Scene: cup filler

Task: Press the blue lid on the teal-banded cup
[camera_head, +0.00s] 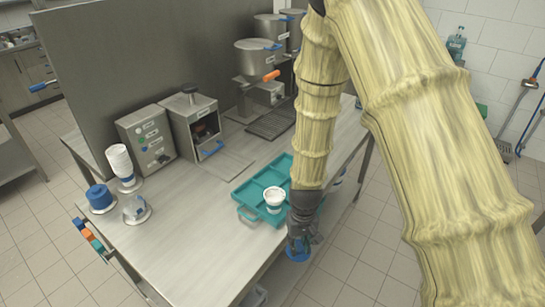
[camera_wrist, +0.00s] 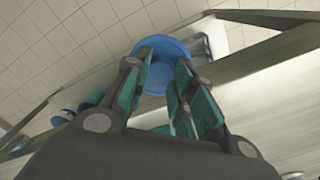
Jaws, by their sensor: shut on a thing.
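A white cup (camera_head: 274,196) stands upright and open in the teal tray on the counter. Its contents look pale, and the colour of its band is too small to tell. My gripper (camera_head: 300,243) is shut on a blue lid (camera_head: 297,254), to the right of and nearer than the cup, apart from it. In the wrist view the round blue lid (camera_wrist: 152,48) shows at the fingertips of my gripper (camera_wrist: 165,68). The fingers hide part of the lid.
The teal tray (camera_head: 246,190) has compartments and lies near the counter's right edge. A stack of blue lids (camera_head: 100,197), a stack of white cups (camera_head: 120,162) and a clear container (camera_head: 136,209) stand at left. Machines (camera_head: 192,128) stand behind. The front counter (camera_head: 200,250) is clear.

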